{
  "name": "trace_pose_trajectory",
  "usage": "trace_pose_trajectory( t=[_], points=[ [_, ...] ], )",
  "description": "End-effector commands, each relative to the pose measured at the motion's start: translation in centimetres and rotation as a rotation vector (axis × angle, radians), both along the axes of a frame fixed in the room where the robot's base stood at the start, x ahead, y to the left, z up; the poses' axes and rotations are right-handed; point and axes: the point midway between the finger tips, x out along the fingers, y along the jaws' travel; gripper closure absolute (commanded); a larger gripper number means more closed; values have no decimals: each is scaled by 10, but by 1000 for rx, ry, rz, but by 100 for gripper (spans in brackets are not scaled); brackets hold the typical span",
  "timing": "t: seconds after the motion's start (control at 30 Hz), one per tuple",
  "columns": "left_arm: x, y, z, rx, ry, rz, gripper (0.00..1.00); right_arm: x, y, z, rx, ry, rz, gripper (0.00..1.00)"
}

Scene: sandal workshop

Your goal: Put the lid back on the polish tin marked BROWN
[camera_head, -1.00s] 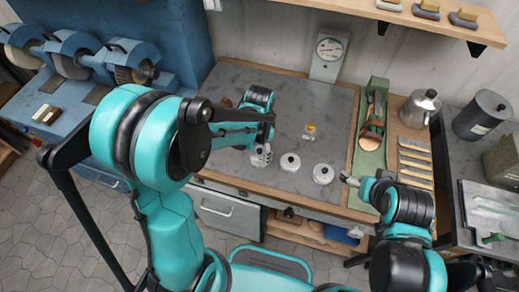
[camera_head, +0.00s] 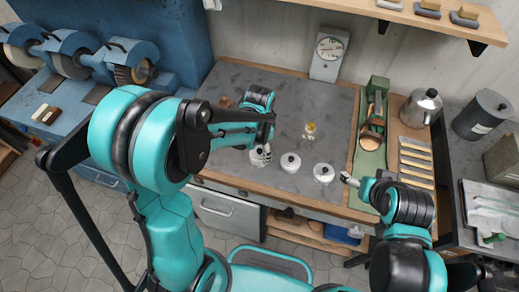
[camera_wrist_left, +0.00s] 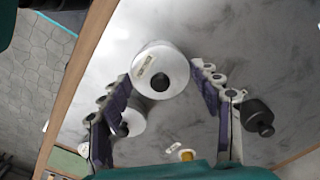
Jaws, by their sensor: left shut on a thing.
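My left gripper (camera_head: 264,148) is over the leftmost white tin (camera_head: 257,160) on the grey worktop. In the left wrist view its fingers (camera_wrist_left: 161,75) stand on either side of a white round piece with a black knob and a small label (camera_wrist_left: 145,66). I cannot tell whether this is a lid alone or a lid on its tin, and the label is too small to read. A middle white tin (camera_head: 290,163) and a right white tin (camera_head: 323,174), each with a dark knob, stand beside it. My right gripper (camera_head: 347,179) is near the right tin; its fingers are too small to judge.
A small amber-topped item (camera_head: 310,129) stands behind the tins. A green stand (camera_head: 371,157) with a sandal and a row of pale strips (camera_head: 415,163) are to the right. A dial scale (camera_head: 328,55) stands at the back. The worktop's back middle is clear.

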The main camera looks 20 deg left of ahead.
Motion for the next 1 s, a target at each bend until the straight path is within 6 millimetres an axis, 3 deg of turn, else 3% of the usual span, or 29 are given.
trace_pose_trajectory(
  t=[0.43, 0.47, 0.53, 0.77, 0.83, 1.0],
  points=[
    [0, 0, 0, 0, 0, 0, 56, 0, 0, -2, 0, 0, 0, 17],
    [0, 0, 0, 0, 0, 0, 29, 0, 0, -2, 0, 0, 0, 17],
    [0, 0, 0, 0, 0, 0, 12, 0, 0, -2, 0, 0, 0, 17],
    [0, 0, 0, 0, 0, 0, 12, 0, 0, -2, 0, 0, 0, 17],
    [0, 0, 0, 0, 0, 0, 0, 0, 0, -2, 0, 0, 0, 17],
    [0, 0, 0, 0, 0, 0, 0, 0, 0, -2, 0, 0, 0, 17]
  ],
)
